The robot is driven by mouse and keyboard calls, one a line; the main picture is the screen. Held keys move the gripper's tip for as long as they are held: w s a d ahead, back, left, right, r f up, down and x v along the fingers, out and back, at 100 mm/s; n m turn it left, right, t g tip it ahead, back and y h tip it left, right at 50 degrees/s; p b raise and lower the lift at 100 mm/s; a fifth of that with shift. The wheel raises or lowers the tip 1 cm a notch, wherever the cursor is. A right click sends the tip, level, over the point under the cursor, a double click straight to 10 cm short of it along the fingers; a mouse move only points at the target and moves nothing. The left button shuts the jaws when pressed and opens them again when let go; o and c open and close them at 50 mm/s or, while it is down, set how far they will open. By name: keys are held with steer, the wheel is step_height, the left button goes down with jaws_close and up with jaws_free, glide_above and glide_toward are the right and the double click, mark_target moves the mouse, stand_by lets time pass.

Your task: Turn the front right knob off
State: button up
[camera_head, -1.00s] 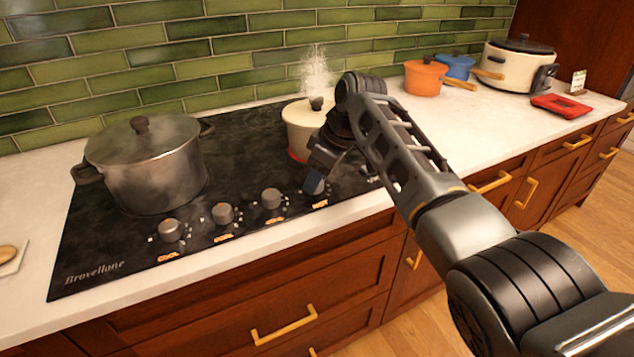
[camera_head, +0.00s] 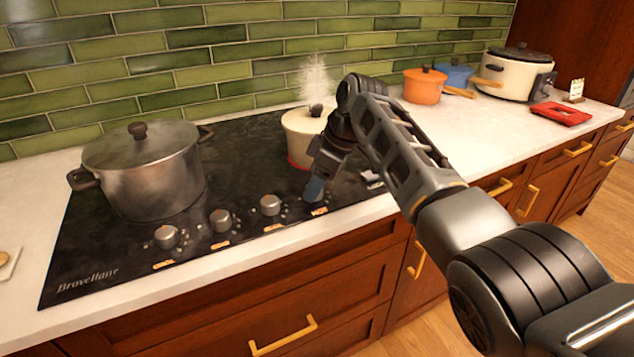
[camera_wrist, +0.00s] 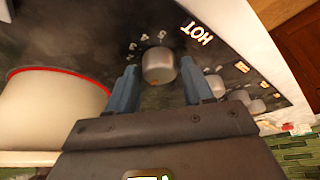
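The cooktop (camera_head: 120,245) has a row of grey knobs along its front edge. My gripper (camera_wrist: 160,85) is open, with one blue finger on each side of this knob. Narrow gaps show between the fingers and the knob. In the head view my gripper (camera_head: 314,187) covers most of that knob. The other knobs (camera_head: 270,204) stand to its left, each with an orange label.
A steaming cream pot (camera_head: 298,127) with a red base stands just behind my gripper. A large lidded steel pot (camera_head: 150,175) stands at the left of the cooktop. Orange (camera_head: 424,87) and blue (camera_head: 455,75) pots and a cream cooker (camera_head: 512,75) sit on the right counter.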

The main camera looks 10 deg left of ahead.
steer(key=shift+o, duration=0.9)
steer(key=v, duration=0.7)
steer(key=shift+d+r+b, duration=0.2)
steer(key=shift+r+b, duration=0.1)
steer(key=shift+r, duration=0.05)
steer(key=shift+s, duration=0.1)
